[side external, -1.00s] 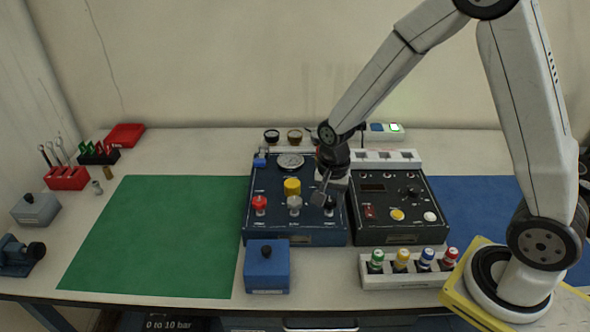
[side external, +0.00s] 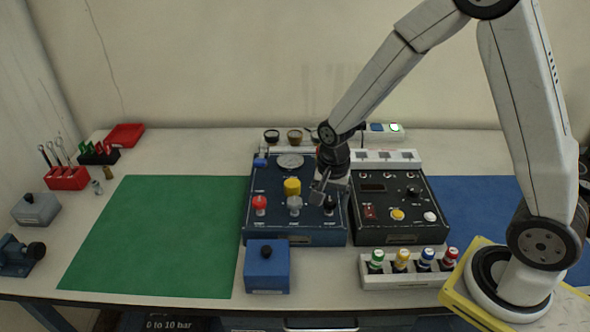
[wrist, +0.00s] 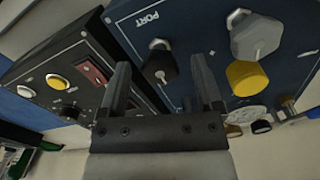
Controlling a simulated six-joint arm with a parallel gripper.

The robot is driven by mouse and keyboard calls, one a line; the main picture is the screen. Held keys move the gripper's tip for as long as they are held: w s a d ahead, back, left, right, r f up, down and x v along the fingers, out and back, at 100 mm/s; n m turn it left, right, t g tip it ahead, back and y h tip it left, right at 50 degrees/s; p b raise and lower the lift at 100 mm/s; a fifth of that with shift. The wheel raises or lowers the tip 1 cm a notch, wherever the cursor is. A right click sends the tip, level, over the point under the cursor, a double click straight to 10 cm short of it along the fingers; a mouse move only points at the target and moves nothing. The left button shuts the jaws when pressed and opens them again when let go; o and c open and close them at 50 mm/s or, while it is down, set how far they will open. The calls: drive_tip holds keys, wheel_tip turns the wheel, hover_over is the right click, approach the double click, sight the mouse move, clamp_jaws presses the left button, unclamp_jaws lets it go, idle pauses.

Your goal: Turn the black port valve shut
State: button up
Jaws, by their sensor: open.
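The black port valve (side external: 330,203) is a dark knob at the right front of the blue panel (side external: 270,222). In the wrist view the black valve (wrist: 160,66) sits beside the PORT label and has a pale mark on its face. My gripper (side external: 319,187) is above the panel, just behind and left of the valve in the side view. In the wrist view my gripper (wrist: 160,64) has its fingers apart, with the valve appearing between their tips. I cannot tell the exact gap in depth. No contact is visible.
A grey knob (side external: 294,204), a red knob (side external: 259,203) and a yellow knob (side external: 292,187) stand close by on the panel. A gauge (side external: 290,161) lies behind. A black control box (side external: 390,223) adjoins on the right. The green mat (side external: 155,235) is clear.

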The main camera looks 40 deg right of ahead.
sight(330, 201)
drive_tip(key=shift+r, duration=0.15)
drive_tip(key=shift+r, duration=3.8)
drive_tip(key=s+f+n+t, duration=0.1)
drive_tip(key=s+n+t, duration=0.1)
drive_tip(key=s+n, duration=0.6)
drive_tip(key=shift+s+d+f+n+t, duration=0.15)
drive_tip(key=shift+s+f+n+t, duration=0.2)
drive_tip(key=shift+n, duration=1.75)
